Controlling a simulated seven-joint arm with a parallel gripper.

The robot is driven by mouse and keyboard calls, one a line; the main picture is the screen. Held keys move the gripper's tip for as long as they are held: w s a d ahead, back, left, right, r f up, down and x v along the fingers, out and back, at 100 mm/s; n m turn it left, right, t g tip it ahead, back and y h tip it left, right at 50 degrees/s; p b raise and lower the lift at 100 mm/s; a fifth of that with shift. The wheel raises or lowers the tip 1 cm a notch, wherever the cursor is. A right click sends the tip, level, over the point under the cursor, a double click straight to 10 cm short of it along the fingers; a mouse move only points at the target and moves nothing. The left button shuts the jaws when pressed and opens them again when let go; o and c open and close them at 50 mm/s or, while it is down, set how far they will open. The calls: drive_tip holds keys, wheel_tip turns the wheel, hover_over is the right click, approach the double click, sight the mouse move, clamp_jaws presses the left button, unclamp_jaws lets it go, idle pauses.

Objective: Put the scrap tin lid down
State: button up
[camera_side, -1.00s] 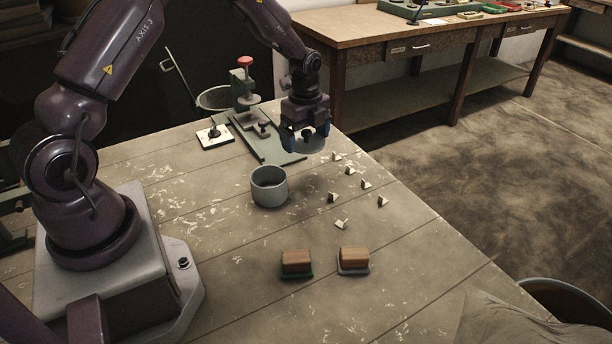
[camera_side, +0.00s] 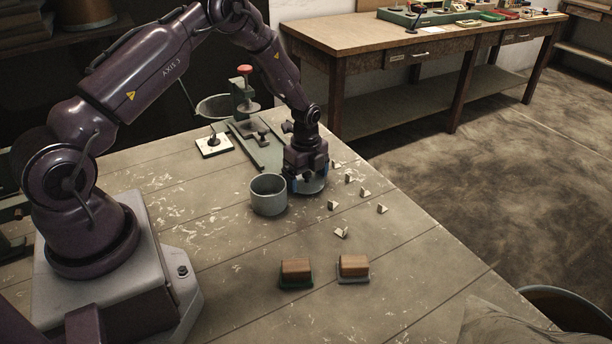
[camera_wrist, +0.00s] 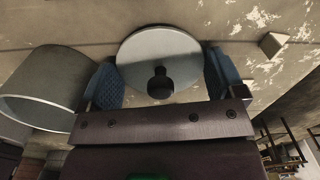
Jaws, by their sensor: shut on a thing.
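The round grey tin lid (camera_wrist: 150,42) with its dark knob (camera_wrist: 160,84) is between my gripper's blue fingers in the wrist view. My gripper (camera_side: 310,180) is shut on the lid and holds it level, low over the table beside the tin; the lid's rim (camera_side: 313,187) shows beneath it. I cannot tell whether the lid touches the table. The open grey tin (camera_side: 268,204) stands upright just left of my gripper, and it also shows at the left in the wrist view (camera_wrist: 40,105).
Several small pale wedges (camera_side: 365,192) lie right of my gripper. Two wooden blocks on bases (camera_side: 296,268) (camera_side: 353,264) stand nearer the front. A green press with a red knob (camera_side: 245,70) and a white plate (camera_side: 214,146) stand behind.

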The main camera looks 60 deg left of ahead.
drive_tip(key=o, duration=0.6)
drive_tip(key=shift+f, duration=0.15)
drive_tip(key=shift+o, duration=0.2)
drive_tip(key=s+d+r+n+t, duration=0.1)
drive_tip(key=s+d+r+n, duration=0.1)
drive_tip(key=r, duration=0.7)
drive_tip(key=s+d+r+n, duration=0.2)
drive_tip(key=d+r, duration=0.1)
drive_tip(key=r, duration=0.7)
drive_tip(key=s+d+r+n+t, duration=0.1)
drive_tip(key=s+d+r+n, duration=0.1)
drive_tip(key=r, duration=0.7)
drive_tip(key=s+d+r+n+t, duration=0.1)
drive_tip(key=s+d+r+n, duration=0.1)
drive_tip(key=s, duration=0.3)
drive_tip(key=s+d+r+n+t, duration=0.1)
drive_tip(key=s+d+r+n, duration=0.1)
drive_tip(key=s, duration=0.4)
drive_tip(key=s+d+r+n+t, duration=0.1)
drive_tip(key=s+d+r+n, duration=0.2)
drive_tip(key=s+n, duration=0.3)
drive_tip(key=shift+s+d+t, duration=0.15)
drive_tip(key=shift+s+t, duration=0.05)
drive_tip(key=shift+t, duration=0.1)
